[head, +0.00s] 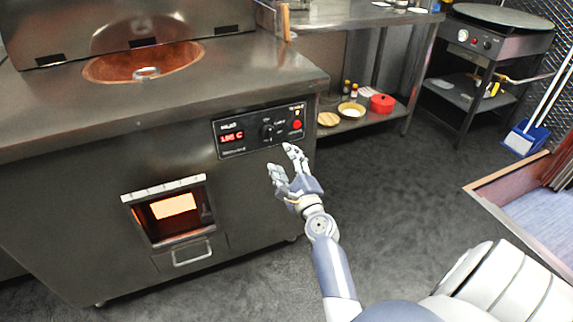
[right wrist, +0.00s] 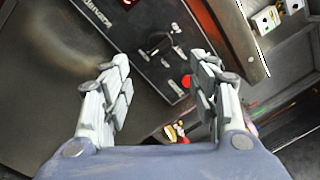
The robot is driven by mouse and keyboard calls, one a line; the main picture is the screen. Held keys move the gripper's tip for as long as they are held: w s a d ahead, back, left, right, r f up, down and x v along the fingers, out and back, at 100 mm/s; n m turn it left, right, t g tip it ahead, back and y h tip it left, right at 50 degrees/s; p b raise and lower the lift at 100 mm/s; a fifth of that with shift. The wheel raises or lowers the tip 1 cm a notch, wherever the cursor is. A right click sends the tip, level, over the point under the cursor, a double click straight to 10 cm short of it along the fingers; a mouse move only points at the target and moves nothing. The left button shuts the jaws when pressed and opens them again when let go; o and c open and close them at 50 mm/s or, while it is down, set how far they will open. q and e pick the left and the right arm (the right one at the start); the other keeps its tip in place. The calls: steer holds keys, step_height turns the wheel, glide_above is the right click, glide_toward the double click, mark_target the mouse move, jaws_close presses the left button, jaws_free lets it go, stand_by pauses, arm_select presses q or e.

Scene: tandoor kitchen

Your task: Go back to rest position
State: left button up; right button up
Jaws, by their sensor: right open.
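My right gripper (head: 287,165) is raised in front of the steel tandoor counter, just below the control panel (head: 260,130). Its two fingers are spread apart with nothing between them. In the right wrist view the open fingers (right wrist: 160,98) frame part of the panel (right wrist: 150,45), with its dark knob and red button (right wrist: 186,81). I cannot tell from the frames whether a fingertip touches the counter front. My left gripper is not in view.
The tandoor counter (head: 60,210) fills the left, with a round oven opening (head: 110,68) on top and a glowing window (head: 173,206) below. A steel shelf with bowls and a red pot (head: 382,104) stands behind. Dark floor (head: 400,190) is clear to the right.

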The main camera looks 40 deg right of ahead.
steer(key=shift+s+a, duration=0.2)
steer(key=shift+s, duration=0.35)
